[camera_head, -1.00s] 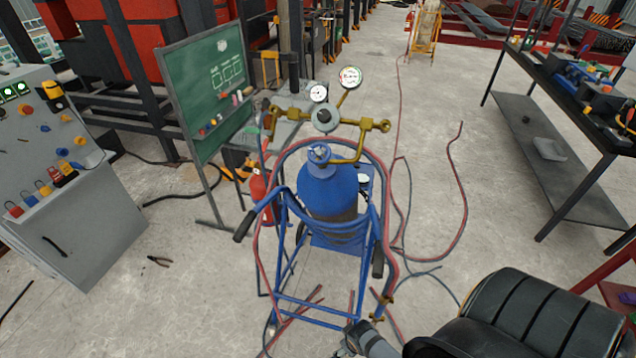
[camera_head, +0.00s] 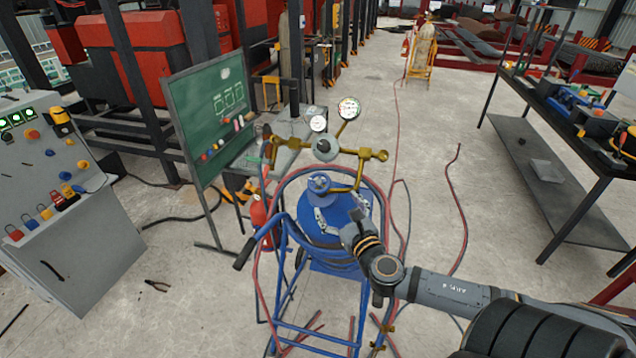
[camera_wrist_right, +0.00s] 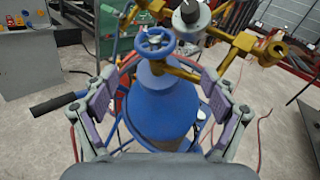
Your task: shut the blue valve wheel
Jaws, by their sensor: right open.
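The blue valve wheel (camera_head: 319,184) sits on top of the blue gas cylinder (camera_head: 330,217), below the brass regulator. In the right wrist view the wheel (camera_wrist_right: 155,42) shows at the top centre, ahead of the fingers, with the cylinder (camera_wrist_right: 165,105) filling the middle. My right gripper (camera_head: 328,218) is open in front of the cylinder's shoulder, just below the wheel. In the wrist view its two fingers (camera_wrist_right: 160,92) stand wide apart, one on each side of the cylinder, with nothing held. My left gripper is in neither view.
A brass regulator with two gauges (camera_head: 349,108) stands above the wheel. The blue cart (camera_head: 285,230) with hoses surrounds the cylinder. A control cabinet (camera_head: 75,235) and green board (camera_head: 212,112) stand left, a dark workbench (camera_head: 560,130) right. Pliers (camera_head: 157,285) lie on the floor.

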